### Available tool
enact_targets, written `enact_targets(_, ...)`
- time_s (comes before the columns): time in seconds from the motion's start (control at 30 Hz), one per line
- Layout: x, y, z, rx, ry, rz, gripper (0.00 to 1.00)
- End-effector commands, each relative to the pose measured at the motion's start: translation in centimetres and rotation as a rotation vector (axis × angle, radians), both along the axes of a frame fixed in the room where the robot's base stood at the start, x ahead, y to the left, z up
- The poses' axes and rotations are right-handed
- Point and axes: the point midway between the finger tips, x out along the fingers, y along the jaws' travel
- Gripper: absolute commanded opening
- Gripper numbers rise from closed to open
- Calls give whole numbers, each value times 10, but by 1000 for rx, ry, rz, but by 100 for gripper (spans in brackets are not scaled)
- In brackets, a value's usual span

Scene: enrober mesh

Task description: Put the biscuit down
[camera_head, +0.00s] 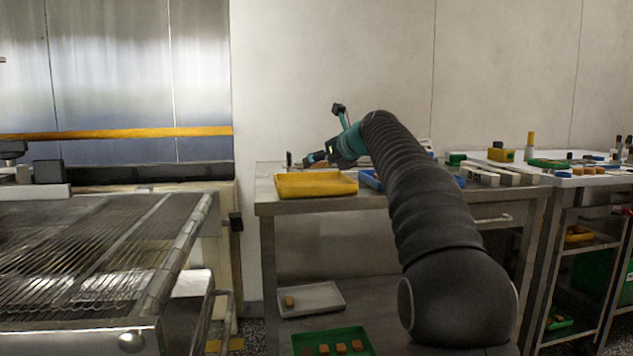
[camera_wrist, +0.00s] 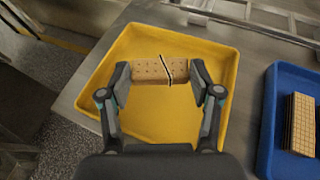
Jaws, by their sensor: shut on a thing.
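In the wrist view, a tan rectangular biscuit (camera_wrist: 150,70) with small holes sits crosswise between the two fingers of my gripper (camera_wrist: 161,76). A dark zigzag line with a pale edge, like a crack, crosses it right of its middle. My gripper is shut on its two ends. The biscuit is over the yellow tray (camera_wrist: 165,118), which looks otherwise empty; I cannot tell whether it touches the tray floor. In the head view, my gripper (camera_head: 313,158) is at the yellow tray (camera_head: 316,187) on the steel table, and the biscuit is not clear there.
A blue tray (camera_wrist: 268,125) stands right of the yellow one, with ribbed wafer-like pieces (camera_wrist: 300,122) in it. A metal rack (camera_wrist: 250,15) lies behind. The wire-mesh conveyor (camera_head: 90,250) is left of the steel table (camera_head: 300,208). Lower-shelf trays hold brown pieces.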

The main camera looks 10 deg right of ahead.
Motion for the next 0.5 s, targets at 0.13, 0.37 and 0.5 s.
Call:
enact_targets(0.13,17,6,-10,1,-2,1,44)
enact_targets(0.37,21,8,-24,1,-1,3,44)
enact_targets(0.5,21,8,-45,2,1,2,44)
